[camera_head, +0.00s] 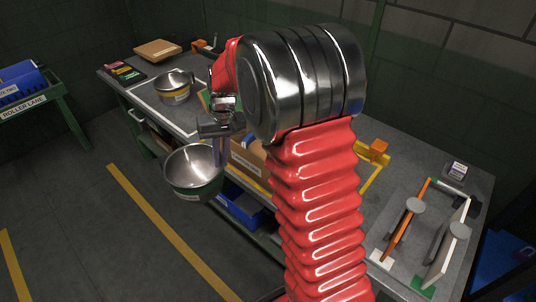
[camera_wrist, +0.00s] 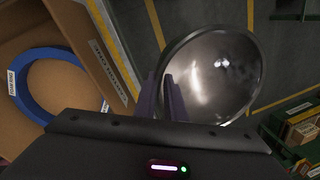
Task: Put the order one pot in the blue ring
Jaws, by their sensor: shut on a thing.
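My gripper (camera_head: 221,152) is shut on the rim of a metal pot (camera_head: 193,170) with a green band and a pale label too small to read. It holds the pot roughly upright, out over the floor in front of the bench. In the wrist view the fingers (camera_wrist: 173,98) grip the near edge of the pot (camera_wrist: 222,72), which looks empty. The blue ring (camera_wrist: 48,55) lies in an open cardboard box, left of the fingers and apart from the pot. A second metal pot (camera_head: 174,86) with a yellow band stands on the bench; its label is unreadable.
The cardboard box (camera_head: 248,160) sits at the bench's front, beside the held pot and partly hidden by my arm. A blue bin (camera_head: 246,210) is below. Orange and white boards with grey knobs (camera_head: 405,225) stand at right. The floor at left is clear.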

